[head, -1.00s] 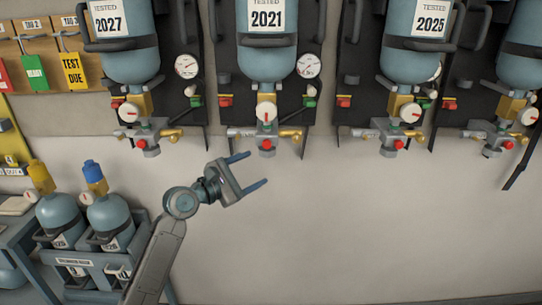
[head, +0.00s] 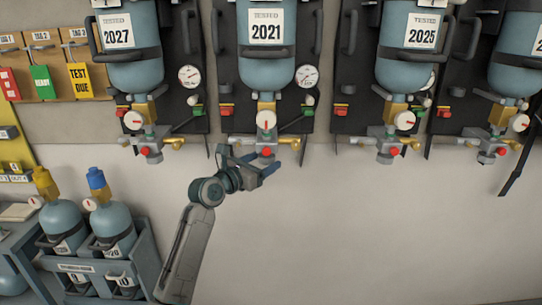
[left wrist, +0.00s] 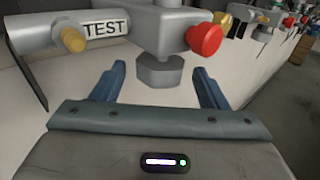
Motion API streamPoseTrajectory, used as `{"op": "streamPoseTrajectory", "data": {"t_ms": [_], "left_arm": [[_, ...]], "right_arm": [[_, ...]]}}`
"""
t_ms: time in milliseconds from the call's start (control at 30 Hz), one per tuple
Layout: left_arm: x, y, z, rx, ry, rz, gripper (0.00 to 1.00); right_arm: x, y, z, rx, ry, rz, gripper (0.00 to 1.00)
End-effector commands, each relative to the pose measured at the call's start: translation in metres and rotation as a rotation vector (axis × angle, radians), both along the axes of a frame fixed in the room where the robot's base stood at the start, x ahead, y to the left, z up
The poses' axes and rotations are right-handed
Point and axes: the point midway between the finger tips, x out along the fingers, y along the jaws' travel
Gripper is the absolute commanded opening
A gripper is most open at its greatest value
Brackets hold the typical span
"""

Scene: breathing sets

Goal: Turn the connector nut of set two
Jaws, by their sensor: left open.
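The second set from the left (head: 266,60), with the 2021 tag, hangs on a dark backplate. Its grey valve block (head: 243,141) has a red knob (head: 267,152); the knob also shows in the left wrist view (left wrist: 205,39). A grey hex connector nut (left wrist: 165,71) points down from the block in the left wrist view. In the head view the gripper partly covers that spot. My left gripper (head: 252,162) is open just below the block. In the left wrist view its two fingers (left wrist: 159,77) stand either side of the nut, with gaps visible. My right gripper is not in view.
Similar sets hang left (head: 135,65) and right (head: 407,60). A brass fitting and a TEST label (left wrist: 104,29) sit left of the block in the wrist view. A rack with two small cylinders (head: 75,268) stands lower left. The wall below the sets is bare.

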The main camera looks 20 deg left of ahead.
Motion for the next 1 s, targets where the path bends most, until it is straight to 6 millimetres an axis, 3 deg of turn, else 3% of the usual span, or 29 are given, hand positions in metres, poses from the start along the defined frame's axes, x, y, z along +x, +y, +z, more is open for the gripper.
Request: {"op": "streamPoseTrajectory", "data": {"t_ms": [233, 600, 633, 833, 1000], "left_arm": [[0.03, -0.014, 0.001, 0.0, 0.0, -0.001, 0.67], [0.037, -0.017, 0.0, 0.002, -0.001, -0.001, 0.67], [0.037, -0.017, 0.0, 0.002, -0.001, -0.001, 0.66], [0.036, -0.017, 0.0, 0.002, -0.001, -0.001, 0.26], [0.036, -0.017, 0.0, 0.002, 0.0, -0.004, 0.23]], "right_arm": [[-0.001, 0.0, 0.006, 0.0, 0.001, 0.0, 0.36], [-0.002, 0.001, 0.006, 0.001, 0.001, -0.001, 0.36], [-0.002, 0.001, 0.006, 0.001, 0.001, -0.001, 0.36], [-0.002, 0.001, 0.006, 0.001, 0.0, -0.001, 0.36], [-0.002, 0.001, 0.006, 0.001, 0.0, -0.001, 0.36]]}}
